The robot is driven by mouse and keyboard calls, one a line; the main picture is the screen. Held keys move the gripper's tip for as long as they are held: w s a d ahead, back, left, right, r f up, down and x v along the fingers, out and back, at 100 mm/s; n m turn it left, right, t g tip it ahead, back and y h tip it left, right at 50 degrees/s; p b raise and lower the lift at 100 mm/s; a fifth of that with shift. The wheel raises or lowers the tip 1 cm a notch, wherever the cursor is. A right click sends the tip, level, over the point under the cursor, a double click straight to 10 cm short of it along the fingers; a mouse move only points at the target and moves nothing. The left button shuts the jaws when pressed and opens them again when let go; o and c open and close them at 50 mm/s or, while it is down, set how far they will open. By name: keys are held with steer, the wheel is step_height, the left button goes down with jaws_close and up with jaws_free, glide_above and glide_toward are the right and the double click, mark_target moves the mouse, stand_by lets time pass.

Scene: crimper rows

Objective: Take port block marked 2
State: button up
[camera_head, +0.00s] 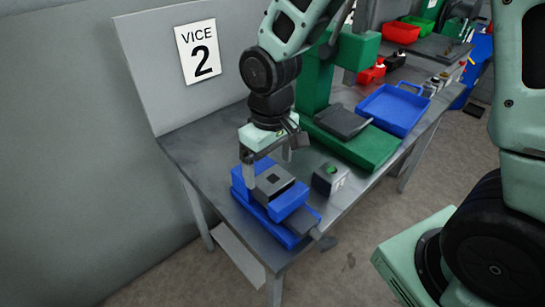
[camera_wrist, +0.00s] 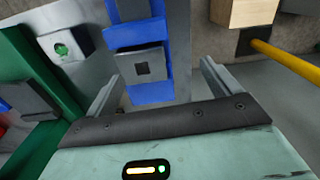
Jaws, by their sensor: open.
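A grey block with a dark square hole in its top (camera_head: 270,187) sits between the jaws of a blue vice (camera_head: 290,203) on the grey table. No number is readable on the block; the sign (camera_head: 201,52) behind it reads "VICE 2". The block (camera_wrist: 143,70) and the blue vice (camera_wrist: 153,94) also show in the wrist view. My gripper (camera_head: 268,166) is open and points down close above the vice. In the wrist view, its two fingers (camera_wrist: 160,85) are apart with nothing between them, and the block appears beyond the gap.
A grey box with a green button (camera_head: 328,180) stands right of the vice. A green press (camera_head: 350,142) and an empty blue tray (camera_head: 393,108) are farther right. A grey panel stands behind the vice. The wrist view shows a wooden box (camera_wrist: 245,12) and a yellow bar (camera_wrist: 287,61).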

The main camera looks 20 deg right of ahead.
mark_target(273, 178)
steer(key=w+d+r+p, duration=0.1)
steer(key=w+d+p, duration=0.1)
steer(key=w+d, duration=0.15)
steer(key=shift+m, duration=0.4)
steer(key=f+b, duration=0.2)
steer(key=f, duration=0.1)
steer(key=f+b, duration=0.3)
steer(key=a+f+b, duration=0.1)
steer(key=f+b, duration=0.2)
steer(key=f, duration=0.1)
steer(key=shift+w, duration=0.15)
steer(key=shift+c, duration=0.3)
steer(key=c, duration=1)
step_height(273, 178, up, 8)
steer(key=p, duration=0.7)
steer(key=shift+r, duration=0.2)
steer(key=shift+f, duration=0.1)
